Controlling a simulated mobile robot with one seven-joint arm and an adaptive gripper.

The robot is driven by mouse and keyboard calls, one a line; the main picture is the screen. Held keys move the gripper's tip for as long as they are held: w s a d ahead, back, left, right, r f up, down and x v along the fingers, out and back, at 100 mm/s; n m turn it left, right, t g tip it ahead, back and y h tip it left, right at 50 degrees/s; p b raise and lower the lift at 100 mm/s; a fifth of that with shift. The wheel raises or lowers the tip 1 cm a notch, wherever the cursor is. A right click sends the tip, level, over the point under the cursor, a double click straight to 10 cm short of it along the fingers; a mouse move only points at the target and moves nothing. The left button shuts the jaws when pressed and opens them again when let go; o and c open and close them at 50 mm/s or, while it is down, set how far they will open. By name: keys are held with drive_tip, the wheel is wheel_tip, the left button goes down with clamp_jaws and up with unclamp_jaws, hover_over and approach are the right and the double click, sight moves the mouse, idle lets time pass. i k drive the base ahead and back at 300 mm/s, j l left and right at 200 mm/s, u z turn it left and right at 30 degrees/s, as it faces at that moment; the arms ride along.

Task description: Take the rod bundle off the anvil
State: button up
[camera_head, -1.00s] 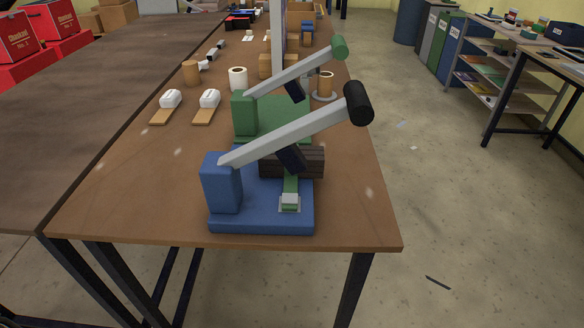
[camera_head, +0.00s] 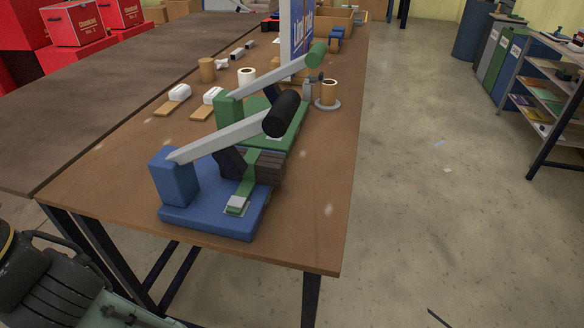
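A dark brown, ribbed bundle (camera_head: 268,166), which looks like the rod bundle, lies at the back right of the blue lever press's base (camera_head: 205,222). The press's grey lever (camera_head: 220,137) ends in a black handle (camera_head: 282,114) and slants over the base. A dark block under the lever partly hides the bundle. A green strip with a pale square end (camera_head: 237,205) lies at the base's front. I cannot tell which part is the anvil. A dark part, probably my arm, shows at the lower left; no gripper fingers show.
A green lever press (camera_head: 290,125) stands close behind the blue one. White rolls and wooden pieces (camera_head: 172,106) lie at the left. A spool (camera_head: 329,93) stands behind. The tabletop's right strip (camera_head: 318,200) is clear, with open floor (camera_head: 410,220) beyond its edge.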

sight(265, 168)
drive_tip(key=l+z, duration=0.15)
drive_tip(key=l, duration=0.7)
drive_tip(key=i+l+z, duration=0.1)
drive_tip(key=l, duration=0.8)
drive_tip(key=j, duration=0.75)
